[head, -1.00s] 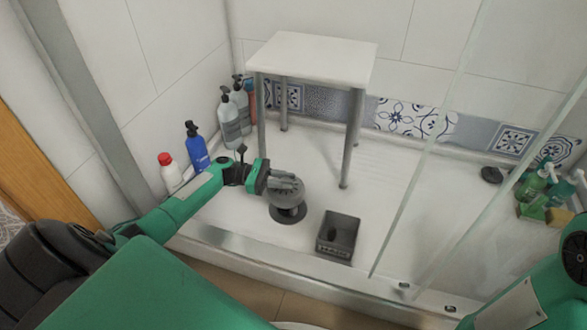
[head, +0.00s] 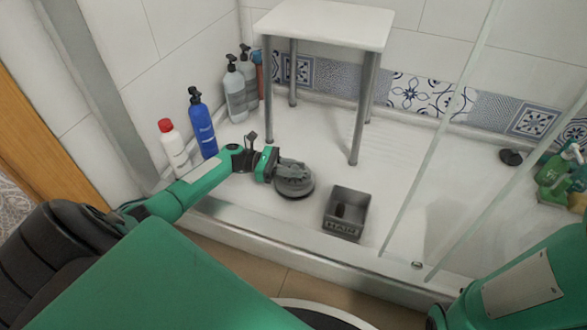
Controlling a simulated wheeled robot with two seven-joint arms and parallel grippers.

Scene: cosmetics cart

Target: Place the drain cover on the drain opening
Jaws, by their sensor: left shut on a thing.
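The round grey drain cover (head: 295,190) is at the shower floor in front of the stool, in the head view. My left gripper (head: 291,171) comes in from the left and is shut on the cover's upper part. A dark rim shows beneath the cover. The drain opening is not visible now; the cover hides the spot where a dark round shape showed before. I cannot tell whether the cover rests flush or is slightly above the floor. My right arm shows at the lower right, but its gripper is out of view.
A grey box (head: 346,213) stands close to the right of the cover. A white stool (head: 325,24) stands behind. Bottles (head: 202,128) line the left wall. A glass panel (head: 440,130) and a raised shower edge (head: 290,256) border the area. A dark round object (head: 511,157) lies farther right.

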